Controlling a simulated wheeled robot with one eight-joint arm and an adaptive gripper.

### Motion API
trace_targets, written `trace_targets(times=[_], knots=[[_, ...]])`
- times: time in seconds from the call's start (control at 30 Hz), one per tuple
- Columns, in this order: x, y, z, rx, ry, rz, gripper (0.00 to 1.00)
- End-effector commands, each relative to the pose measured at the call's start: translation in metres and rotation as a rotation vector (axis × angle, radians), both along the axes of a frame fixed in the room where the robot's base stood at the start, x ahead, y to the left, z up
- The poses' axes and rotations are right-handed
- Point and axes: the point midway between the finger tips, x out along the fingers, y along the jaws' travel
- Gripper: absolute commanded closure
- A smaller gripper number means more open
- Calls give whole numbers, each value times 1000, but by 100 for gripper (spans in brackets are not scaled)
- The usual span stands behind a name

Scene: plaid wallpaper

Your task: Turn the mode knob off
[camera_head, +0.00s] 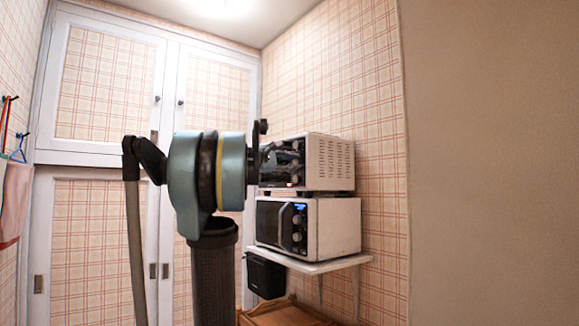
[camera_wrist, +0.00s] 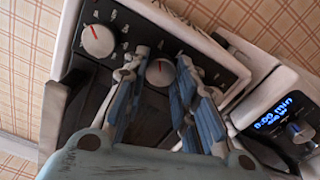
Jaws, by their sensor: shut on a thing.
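The upper white appliance (camera_head: 328,160) has a dark front. In the wrist view its tilted control panel (camera_wrist: 200,52) shows two pale round knobs with red marks. One knob (camera_wrist: 98,41) stands free at upper left. The other knob (camera_wrist: 160,73) lies between the fingers of my gripper (camera_wrist: 161,62), which is shut on it. I cannot read labels that tell which one is the mode knob.
A lower microwave (camera_head: 335,228) with a blue lit display (camera_wrist: 273,114) sits directly below on a white wall shelf (camera_head: 310,264). A black bin (camera_head: 266,276) is under the shelf. White-framed cupboard doors (camera_head: 108,75) stand behind on the left. A plain wall (camera_head: 490,160) is at right.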

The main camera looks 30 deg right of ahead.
Motion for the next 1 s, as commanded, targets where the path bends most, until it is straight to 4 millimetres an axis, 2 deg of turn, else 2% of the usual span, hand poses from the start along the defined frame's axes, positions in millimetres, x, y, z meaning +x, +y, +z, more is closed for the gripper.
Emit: trace_targets(times=[0.7,1.0], knots=[[0,0,-3,-51,672,4,98],[-1,0,-4,-69,908,4,98]])
